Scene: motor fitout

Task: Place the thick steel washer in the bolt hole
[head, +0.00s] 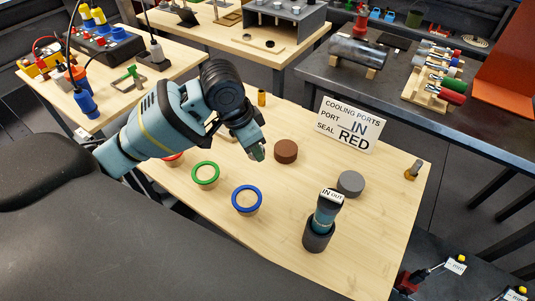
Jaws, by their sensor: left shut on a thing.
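My left gripper (257,151) hangs over the light wooden table (300,270), just left of a brown disc (286,151). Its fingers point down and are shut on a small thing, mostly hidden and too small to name. I cannot pick out the thick steel washer or the bolt hole for sure.
Green (205,173), blue (246,198) and red (173,158) rings stand left on the table. A sign (349,125) reads "COOLING PORTS, PORT IN, SEAL RED". A small brass-coloured part (413,170) is at the right edge. Other loaded benches stand behind.

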